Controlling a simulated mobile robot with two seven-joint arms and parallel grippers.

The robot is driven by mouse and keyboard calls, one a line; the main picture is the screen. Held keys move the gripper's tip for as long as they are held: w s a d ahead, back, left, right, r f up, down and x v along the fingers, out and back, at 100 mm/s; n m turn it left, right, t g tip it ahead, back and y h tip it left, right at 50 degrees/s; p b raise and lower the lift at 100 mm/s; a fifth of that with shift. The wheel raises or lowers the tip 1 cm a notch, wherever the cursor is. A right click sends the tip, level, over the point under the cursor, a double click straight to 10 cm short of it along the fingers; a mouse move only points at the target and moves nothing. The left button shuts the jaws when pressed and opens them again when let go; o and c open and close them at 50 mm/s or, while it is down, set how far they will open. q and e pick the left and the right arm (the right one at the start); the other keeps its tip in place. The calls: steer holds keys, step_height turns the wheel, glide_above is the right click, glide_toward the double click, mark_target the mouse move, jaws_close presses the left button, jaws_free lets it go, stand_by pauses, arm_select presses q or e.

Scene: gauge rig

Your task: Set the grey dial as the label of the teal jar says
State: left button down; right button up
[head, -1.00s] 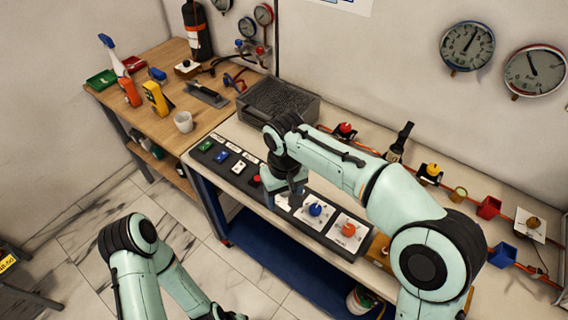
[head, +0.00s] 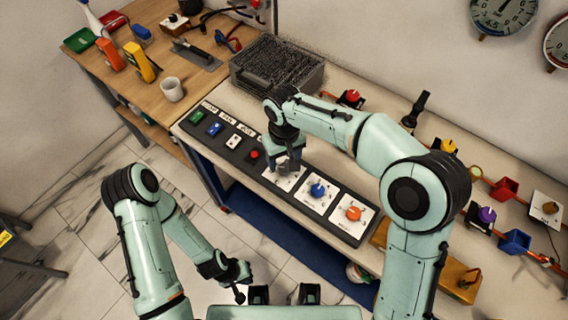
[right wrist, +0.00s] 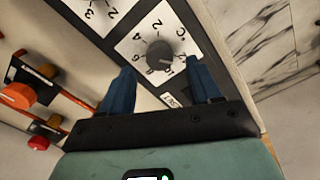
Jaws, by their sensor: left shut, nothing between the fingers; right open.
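The grey dial (right wrist: 160,55) sits on a white plate with numbers and a °C mark in the right wrist view; I cannot read its setting for sure. My right gripper (right wrist: 160,84) is open, its two blue fingers pointing at the dial's plate, one on either side of the dial in that view. In the head view the right gripper (head: 285,170) is over the dial's white plate (head: 273,180) and hides the dial. My left gripper (head: 240,289) is shut and empty, low in front of the bench. I cannot make out a teal jar or its label.
A black panel (head: 345,234) carries the blue dial (head: 318,189), the orange dial (head: 353,213), several switches and a red button (head: 254,154). A dark mesh-topped box (head: 275,70) stands behind it. Small coloured bins and knobs line the bench's right side.

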mark_target(284, 166)
steer(key=shift+f, duration=1.75)
steer(key=c, duration=1)
steer(key=shift+c, duration=0.2)
